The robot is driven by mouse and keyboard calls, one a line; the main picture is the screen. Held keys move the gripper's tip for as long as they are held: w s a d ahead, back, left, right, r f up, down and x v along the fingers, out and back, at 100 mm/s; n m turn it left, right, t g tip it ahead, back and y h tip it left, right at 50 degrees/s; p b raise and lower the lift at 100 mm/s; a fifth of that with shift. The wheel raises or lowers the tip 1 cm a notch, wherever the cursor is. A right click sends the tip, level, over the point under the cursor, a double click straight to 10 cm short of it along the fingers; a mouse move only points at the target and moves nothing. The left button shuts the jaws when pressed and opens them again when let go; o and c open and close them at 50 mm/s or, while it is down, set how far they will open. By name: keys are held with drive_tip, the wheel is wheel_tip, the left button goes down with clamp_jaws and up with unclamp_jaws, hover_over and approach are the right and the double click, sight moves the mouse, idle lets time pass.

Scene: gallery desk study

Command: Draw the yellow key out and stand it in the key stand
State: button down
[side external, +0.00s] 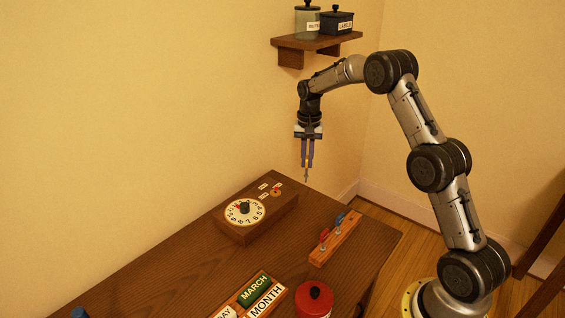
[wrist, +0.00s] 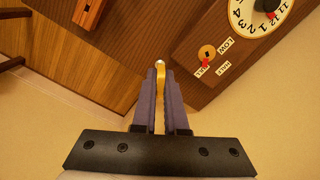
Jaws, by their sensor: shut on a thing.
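My gripper (side external: 307,164) is shut on the yellow key (wrist: 160,86) and holds it in the air above the far end of the desk. In the side view the key's thin shaft (side external: 306,177) points down below the fingertips, clear of the desk. The wrist view shows my gripper (wrist: 161,80) with the yellow between its fingers; they hide part of the key. The key stand (side external: 322,255) is a wooden block at the desk's right side, with red and blue keys standing in it. It shows partly in the wrist view (wrist: 88,14).
A wooden box (side external: 240,234) with a white numbered dial (side external: 244,211) and a round brass plate (wrist: 207,52) sits left of the stand. Calendar blocks (side external: 255,291) and a red canister (side external: 314,300) are at the front. A wall shelf (side external: 315,42) holds jars above.

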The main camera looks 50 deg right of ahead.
drive_tip(key=s+d+m, duration=0.2)
drive_tip(key=s+m, duration=0.4)
drive_tip(key=s, duration=1)
drive_tip(key=shift+s+f, duration=0.2)
drive_tip(key=shift+f, duration=0.2)
drive_tip(key=shift+f, duration=0.1)
drive_tip(key=shift+f, duration=2.6)
drive_tip(key=shift+d+f, duration=0.1)
drive_tip(key=shift+f, duration=1.6)
drive_tip(key=shift+c, duration=2)
unclamp_jaws()
drive_tip(key=shift+r, duration=0.1)
wheel_tip(320, 180, up, 8)
